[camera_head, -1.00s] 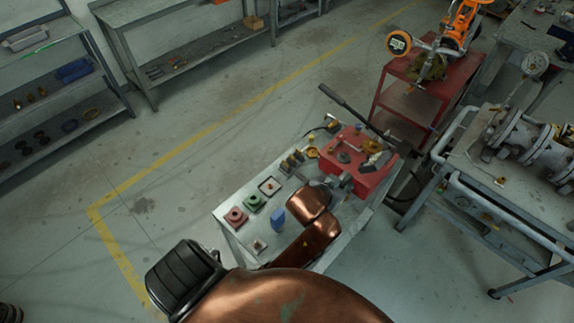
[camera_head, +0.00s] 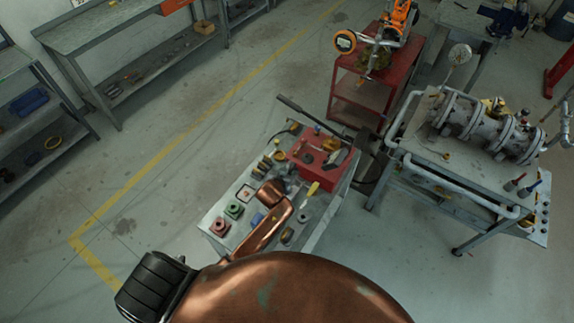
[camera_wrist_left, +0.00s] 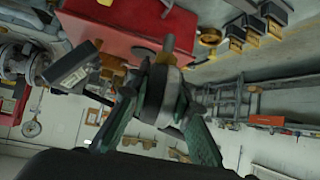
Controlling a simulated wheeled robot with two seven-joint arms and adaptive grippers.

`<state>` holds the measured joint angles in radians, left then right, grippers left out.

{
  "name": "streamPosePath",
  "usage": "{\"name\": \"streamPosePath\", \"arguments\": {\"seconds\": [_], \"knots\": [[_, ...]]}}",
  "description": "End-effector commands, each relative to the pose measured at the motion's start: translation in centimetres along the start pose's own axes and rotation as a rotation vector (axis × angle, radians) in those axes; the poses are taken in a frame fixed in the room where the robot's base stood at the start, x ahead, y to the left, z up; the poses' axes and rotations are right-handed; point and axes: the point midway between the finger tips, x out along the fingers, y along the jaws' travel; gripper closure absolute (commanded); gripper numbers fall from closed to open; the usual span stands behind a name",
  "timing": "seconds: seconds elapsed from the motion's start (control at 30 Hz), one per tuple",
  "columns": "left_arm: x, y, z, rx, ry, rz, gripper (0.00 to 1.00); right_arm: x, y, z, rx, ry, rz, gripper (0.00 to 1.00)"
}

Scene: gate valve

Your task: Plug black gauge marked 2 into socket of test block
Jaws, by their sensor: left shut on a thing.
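The red test block (camera_head: 335,172) stands at the far right end of the small grey bench. It shows as a red face at the top of the left wrist view (camera_wrist_left: 110,28). My left gripper (camera_head: 288,184) is beside the block's left side, small and dark in the head view. In the left wrist view its green fingers (camera_wrist_left: 160,100) are shut on a dark round gauge (camera_wrist_left: 157,84). A brass stem (camera_wrist_left: 168,47) points up from the gauge, close to the red face and seemingly apart from it. I cannot read the gauge's mark or make out the socket. My right gripper is not in view.
Several dark and brass parts (camera_head: 264,164) lie left of the block. Red (camera_head: 220,227) and green (camera_head: 234,209) pieces sit at the bench's left end. A yellow-handled tool (camera_head: 312,189) lies before the block. A dark bar (camera_head: 305,114) reaches over behind it.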

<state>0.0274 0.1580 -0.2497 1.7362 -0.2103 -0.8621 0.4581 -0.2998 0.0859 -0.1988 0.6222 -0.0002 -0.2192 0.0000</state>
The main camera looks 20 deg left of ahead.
Motion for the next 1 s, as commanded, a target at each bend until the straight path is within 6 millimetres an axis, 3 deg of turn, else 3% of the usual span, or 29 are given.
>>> {"name": "streamPosePath", "arguments": {"seconds": [0.1,0.5,0.8,1.0], "knots": [[0.4,-0.9,0.6,-0.005,-0.003,-0.001,1.00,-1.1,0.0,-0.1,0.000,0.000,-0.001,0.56],[0.7,-1.1,1.0,-0.009,-0.001,0.000,1.00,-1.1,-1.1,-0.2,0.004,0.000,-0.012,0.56],[0.6,-1.1,1.0,-0.008,-0.001,0.002,1.00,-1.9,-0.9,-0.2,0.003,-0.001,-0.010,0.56],[1.8,-1.1,2.6,-0.008,-0.003,0.001,1.00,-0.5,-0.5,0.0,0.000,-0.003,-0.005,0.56]]}}
